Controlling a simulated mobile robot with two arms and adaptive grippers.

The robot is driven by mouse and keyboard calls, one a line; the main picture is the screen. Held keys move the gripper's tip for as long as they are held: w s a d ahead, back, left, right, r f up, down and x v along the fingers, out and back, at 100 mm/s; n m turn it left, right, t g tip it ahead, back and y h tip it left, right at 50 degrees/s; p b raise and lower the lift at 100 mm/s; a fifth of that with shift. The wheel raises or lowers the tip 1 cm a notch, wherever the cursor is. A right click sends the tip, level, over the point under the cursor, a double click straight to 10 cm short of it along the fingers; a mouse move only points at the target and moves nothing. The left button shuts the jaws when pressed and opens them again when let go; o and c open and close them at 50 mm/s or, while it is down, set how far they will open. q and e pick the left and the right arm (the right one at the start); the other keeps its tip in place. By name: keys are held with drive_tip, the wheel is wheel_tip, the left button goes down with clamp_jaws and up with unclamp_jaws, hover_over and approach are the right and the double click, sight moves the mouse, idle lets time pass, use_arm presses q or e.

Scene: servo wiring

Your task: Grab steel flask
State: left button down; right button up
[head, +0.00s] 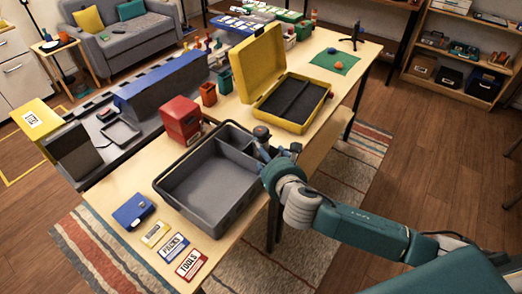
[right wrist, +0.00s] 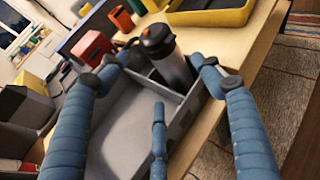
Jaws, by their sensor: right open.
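The steel flask (right wrist: 172,66), a silver cylinder with a black lid, stands upright in a small compartment of the grey tray (right wrist: 101,154). In the head view only the dark top of the flask (head: 262,132) shows clearly. The grey tray (head: 172,205) also shows there on the table. My right gripper (right wrist: 158,80) is open, with its blue fingers spread on both sides of the flask and a third finger in front. In the head view my right gripper (head: 265,152) is at the tray's right rim, partly covering the flask. My left gripper is not in view.
A red box (head: 180,120) stands behind the tray. An open yellow case (head: 262,105) lies beyond it. A blue box (head: 133,211) and label cards (head: 172,246) lie in front left of the tray. The tray's large compartment is empty.

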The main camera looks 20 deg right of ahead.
drive_tip(key=p+x, duration=0.1)
drive_tip(key=x, duration=0.8)
drive_tip(key=c, duration=1.6)
drive_tip(key=shift+r, duration=0.1)
